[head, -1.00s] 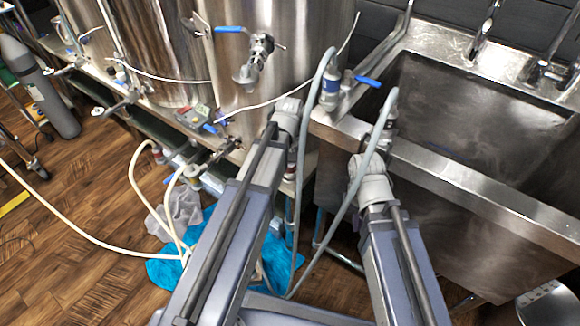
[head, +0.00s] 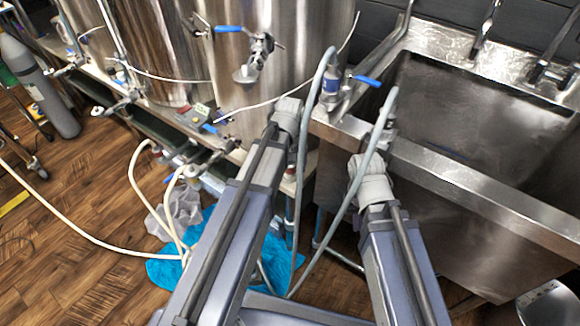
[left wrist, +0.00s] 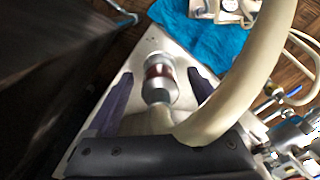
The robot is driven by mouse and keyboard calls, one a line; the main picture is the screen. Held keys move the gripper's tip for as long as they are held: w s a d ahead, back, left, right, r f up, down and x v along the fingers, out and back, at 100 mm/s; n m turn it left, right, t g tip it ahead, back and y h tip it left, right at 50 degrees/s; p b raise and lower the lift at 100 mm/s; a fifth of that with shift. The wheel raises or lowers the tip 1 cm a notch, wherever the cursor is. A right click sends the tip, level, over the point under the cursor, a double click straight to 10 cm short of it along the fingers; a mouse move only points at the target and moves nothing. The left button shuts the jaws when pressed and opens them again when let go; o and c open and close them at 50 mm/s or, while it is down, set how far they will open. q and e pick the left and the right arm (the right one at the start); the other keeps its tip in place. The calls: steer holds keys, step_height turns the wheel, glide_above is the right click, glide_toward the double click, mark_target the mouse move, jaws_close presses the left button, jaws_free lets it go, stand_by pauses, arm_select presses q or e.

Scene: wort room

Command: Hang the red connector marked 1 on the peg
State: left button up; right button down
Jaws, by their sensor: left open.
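In the left wrist view my left gripper (left wrist: 157,95) is open, its two purple-grey fingers apart on either side of a metal connector with a dark red band (left wrist: 160,72). The connector lies between the fingers, and I see no closed grip on it. A thick pale hose (left wrist: 268,50) curves across the near side, in front of part of the gripper. No number can be read. In the head view my left arm reaches up to the bench beside the sink and its fingers are hidden. My right arm ends by the sink front, its fingers not visible. I cannot pick out the peg.
A steel sink (head: 480,185) stands at the right and steel vessels (head: 270,60) with valves at the back. Grey hoses (head: 300,190) loop near both arms. A blue cloth (head: 165,270) lies on the wooden floor. A gas cylinder (head: 45,95) stands at the left.

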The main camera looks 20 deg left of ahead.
arm_select(q)
step_height(320, 180, up, 8)
steer(key=p, duration=0.7)
steer(key=shift+f, duration=0.2)
